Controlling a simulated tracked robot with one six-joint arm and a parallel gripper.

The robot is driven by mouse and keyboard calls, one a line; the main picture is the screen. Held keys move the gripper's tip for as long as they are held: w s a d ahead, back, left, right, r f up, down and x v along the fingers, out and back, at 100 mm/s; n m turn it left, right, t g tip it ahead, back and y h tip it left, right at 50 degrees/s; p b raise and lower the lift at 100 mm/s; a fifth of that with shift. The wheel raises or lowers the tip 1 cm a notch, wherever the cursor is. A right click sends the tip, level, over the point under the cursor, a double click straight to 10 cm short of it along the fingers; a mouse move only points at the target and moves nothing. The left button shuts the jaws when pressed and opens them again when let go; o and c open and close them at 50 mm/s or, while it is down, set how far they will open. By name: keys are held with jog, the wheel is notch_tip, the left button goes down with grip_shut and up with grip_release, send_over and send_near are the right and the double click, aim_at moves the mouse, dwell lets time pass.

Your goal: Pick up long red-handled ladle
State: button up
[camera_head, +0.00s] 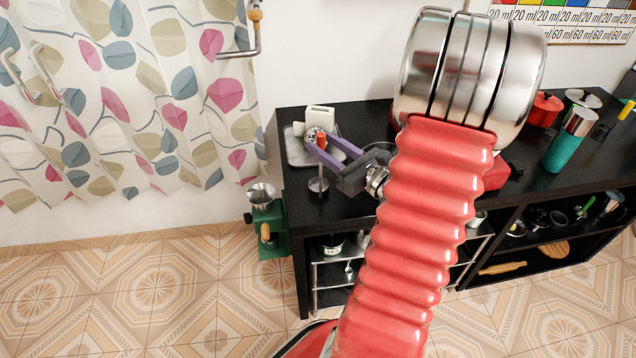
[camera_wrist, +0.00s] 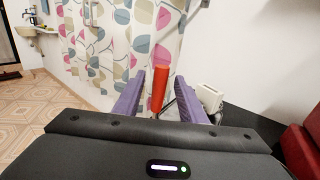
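The long ladle's red handle (camera_head: 321,141) stands upright over the black counter's left end. In the wrist view the handle (camera_wrist: 158,92) shows orange-red and vertical. My gripper (camera_head: 319,145) has two purple fingers, spread apart, with the handle between them near the tips. The wrist view also shows my gripper (camera_wrist: 159,78) with the handle between its fingers and narrow gaps on both sides. A small round metal piece (camera_head: 318,184) shows lower down; I cannot tell whether it is the ladle's bowl. The ladle's lower part is not clear in the wrist view.
A metal tray (camera_head: 298,157) and a white toaster-like appliance (camera_head: 320,115) are close by on the counter; the appliance also shows in the wrist view (camera_wrist: 210,98). A patterned curtain (camera_head: 130,95) hangs at the left.

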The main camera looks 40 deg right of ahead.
jog(key=shift+w, duration=0.35)
jog(key=shift+w, duration=0.1)
jog(key=w, duration=0.5)
jog(key=shift+f, duration=0.1)
jog(key=shift+c, duration=0.7)
grip_shut()
